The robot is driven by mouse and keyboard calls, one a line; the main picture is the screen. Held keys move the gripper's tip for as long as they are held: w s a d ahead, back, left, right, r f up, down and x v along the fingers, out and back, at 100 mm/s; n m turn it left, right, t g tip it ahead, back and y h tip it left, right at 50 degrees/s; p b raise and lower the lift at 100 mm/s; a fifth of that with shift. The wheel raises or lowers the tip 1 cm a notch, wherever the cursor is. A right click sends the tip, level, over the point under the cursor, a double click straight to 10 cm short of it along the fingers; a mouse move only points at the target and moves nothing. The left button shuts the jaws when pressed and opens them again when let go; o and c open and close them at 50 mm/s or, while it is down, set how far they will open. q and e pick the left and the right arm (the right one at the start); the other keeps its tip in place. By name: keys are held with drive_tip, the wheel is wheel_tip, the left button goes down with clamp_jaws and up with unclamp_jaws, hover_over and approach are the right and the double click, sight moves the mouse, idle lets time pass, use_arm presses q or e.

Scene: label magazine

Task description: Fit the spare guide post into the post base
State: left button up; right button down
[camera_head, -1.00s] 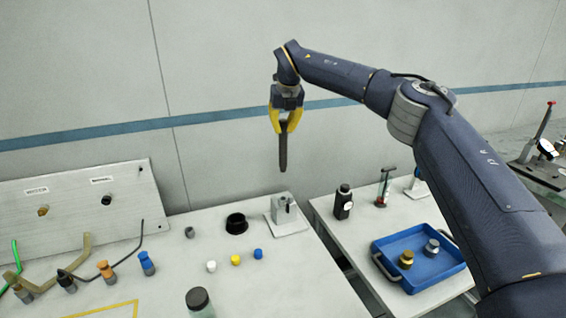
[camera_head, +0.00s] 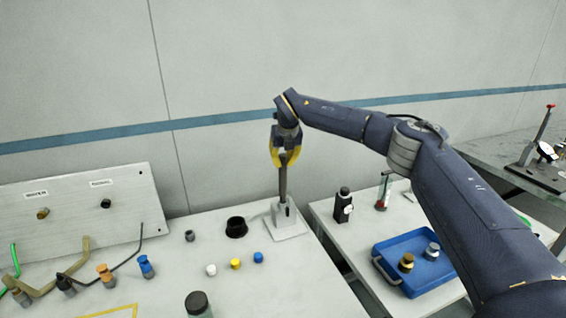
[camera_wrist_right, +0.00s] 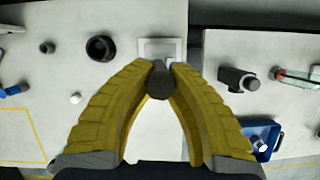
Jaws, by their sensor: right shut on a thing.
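The spare guide post (camera_head: 283,178) is a dark grey rod, held upright in my right gripper (camera_head: 284,156). The gripper's yellow fingers are shut on its upper end. The post base (camera_head: 290,232) is a light grey block on a square plate at the table's back right. The post's lower end meets the top of the base in the head view; how deep it sits I cannot tell. In the right wrist view the post's dark top (camera_wrist_right: 160,82) lies between the fingers, over the base plate (camera_wrist_right: 150,46). My left gripper is not in view.
A black ring-shaped cup (camera_head: 236,228) stands just left of the base. White, yellow and blue caps (camera_head: 235,264) lie in front. A black device (camera_head: 343,206) and a blue tray (camera_head: 415,274) are on the right-hand table, past a gap.

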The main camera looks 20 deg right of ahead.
drive_tip(key=shift+f, duration=0.85)
drive_tip(key=c, duration=1.4)
unclamp_jaws()
drive_tip(key=shift+r, duration=0.1)
drive_tip(key=shift+r, duration=0.3)
drive_tip(key=v, duration=1.2)
drive_tip(key=shift+r, duration=0.2)
